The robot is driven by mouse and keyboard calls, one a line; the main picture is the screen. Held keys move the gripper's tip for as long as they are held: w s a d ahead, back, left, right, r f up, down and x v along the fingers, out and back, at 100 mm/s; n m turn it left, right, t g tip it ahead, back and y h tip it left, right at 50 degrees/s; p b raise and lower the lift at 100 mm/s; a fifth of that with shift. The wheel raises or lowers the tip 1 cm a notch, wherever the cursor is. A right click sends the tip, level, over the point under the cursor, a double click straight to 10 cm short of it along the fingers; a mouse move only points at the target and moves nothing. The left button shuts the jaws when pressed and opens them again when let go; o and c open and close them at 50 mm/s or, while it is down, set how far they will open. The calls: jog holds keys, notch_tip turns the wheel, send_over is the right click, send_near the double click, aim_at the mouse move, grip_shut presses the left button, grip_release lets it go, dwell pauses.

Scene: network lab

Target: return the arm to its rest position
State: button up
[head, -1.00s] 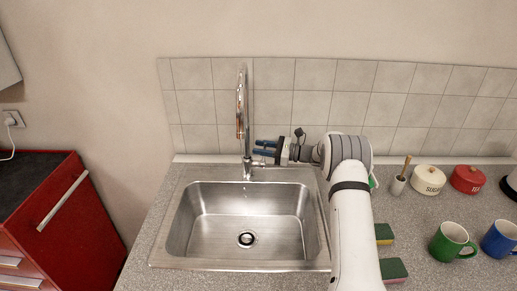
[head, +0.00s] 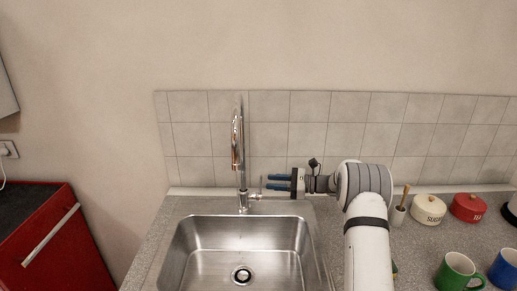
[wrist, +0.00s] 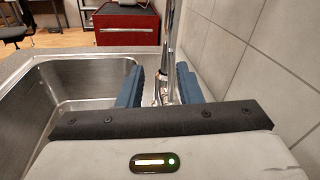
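My gripper (head: 265,182) is at the end of my white arm, to the right of the chrome faucet (head: 238,145). Its two blue fingers point left toward the faucet and are apart, with nothing held between them. In the wrist view my gripper (wrist: 160,75) shows both fingers spread, with the faucet (wrist: 170,45) beyond, in line with the gap. A small lever (head: 254,197) sticks out at the faucet's base, just below the fingertips. The fingers look clear of the faucet in the head view.
The steel sink (head: 205,262) is empty below. A tiled wall (head: 310,135) runs close behind the arm. A sugar pot (head: 429,209), red tea pot (head: 468,208), green mug (head: 457,272) and blue mug (head: 505,268) stand right. A red cabinet (head: 70,245) is left.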

jog(key=s+a+r+n+g+h, duration=0.2)
jog(key=s+r+n+h, duration=0.2)
jog(key=s, duration=0.6)
jog(key=s+a+r+n+g+h, duration=0.25)
jog(key=s+r+n, duration=0.2)
jog(key=s, duration=0.55)
jog(key=s+d+n+t+h, duration=0.1)
jog(key=s+d+n+h, duration=0.3)
jog(key=s, duration=0.8)
jog(key=s+d+n+t+h, duration=0.2)
jog(key=s+d+n+h, duration=0.2)
jog(key=s, duration=0.8)
jog(key=shift+s+f+n+h, duration=0.35)
jog(key=shift+f+n+h, duration=0.1)
jog(key=shift+n+h, duration=0.7)
jog(key=shift+s+t, duration=0.1)
jog(key=shift+t, duration=0.15)
